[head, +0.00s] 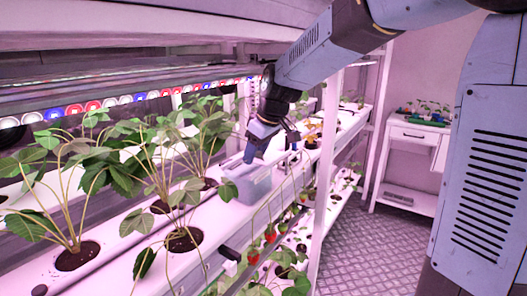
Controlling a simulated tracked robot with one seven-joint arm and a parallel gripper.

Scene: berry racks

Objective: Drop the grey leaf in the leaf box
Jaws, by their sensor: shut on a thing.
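My gripper (254,150) points down, just above a pale blue-grey open box (257,190), which I take for the leaf box. The box stands on the white rack shelf among the plants. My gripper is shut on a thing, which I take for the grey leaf. The leaf is too small and too hidden by the fingers to make out clearly. The inside of the box is mostly hidden by its wall and my gripper.
Leafy strawberry plants (150,150) grow from holes in the white shelf (120,262) left of the box. Red berries (270,235) hang at the shelf's front edge. A white rack post (327,150) stands right of the box. A white side table (415,135) stands at the back right.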

